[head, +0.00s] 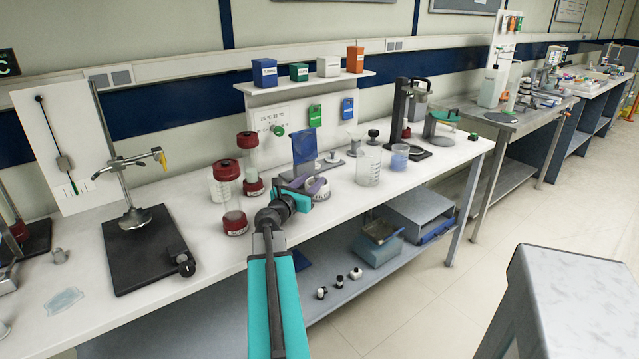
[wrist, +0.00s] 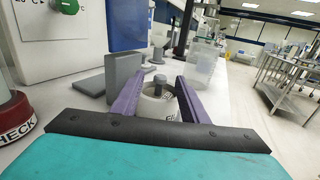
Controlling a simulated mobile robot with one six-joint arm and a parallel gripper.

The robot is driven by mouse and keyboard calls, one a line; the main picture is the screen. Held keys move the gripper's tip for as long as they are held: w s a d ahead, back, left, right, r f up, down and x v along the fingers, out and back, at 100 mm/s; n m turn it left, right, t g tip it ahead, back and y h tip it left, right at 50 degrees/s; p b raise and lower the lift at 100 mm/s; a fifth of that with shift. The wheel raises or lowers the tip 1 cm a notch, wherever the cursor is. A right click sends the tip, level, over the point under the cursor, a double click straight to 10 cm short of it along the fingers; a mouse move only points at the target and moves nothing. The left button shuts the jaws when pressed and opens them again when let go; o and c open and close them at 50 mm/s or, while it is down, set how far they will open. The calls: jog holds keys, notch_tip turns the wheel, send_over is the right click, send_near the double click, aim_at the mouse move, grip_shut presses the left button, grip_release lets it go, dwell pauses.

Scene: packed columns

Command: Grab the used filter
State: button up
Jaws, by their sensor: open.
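A low white round piece with a grey knob on top (wrist: 158,103) stands on the bench in the wrist view. Dark lettering shows on its side but is partly cut off, so I cannot read whether it is the used filter. In the head view it shows as a small white round piece (head: 321,189). My gripper (wrist: 160,82) is open, with one purple finger on each side of this piece. I cannot tell whether either finger touches it. In the head view my gripper (head: 308,188) hides part of it.
A blue panel on a grey stand (head: 304,150) rises just behind my gripper. A clear beaker (head: 369,166) and a blue-filled beaker (head: 400,157) stand to the right.

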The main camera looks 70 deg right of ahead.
aim_at(316, 178)
jog(key=shift+s+d, duration=0.2)
jog(key=shift+d, duration=0.75)
jog(key=shift+s+d, duration=0.2)
jog(key=shift+d, duration=0.75)
grip_shut()
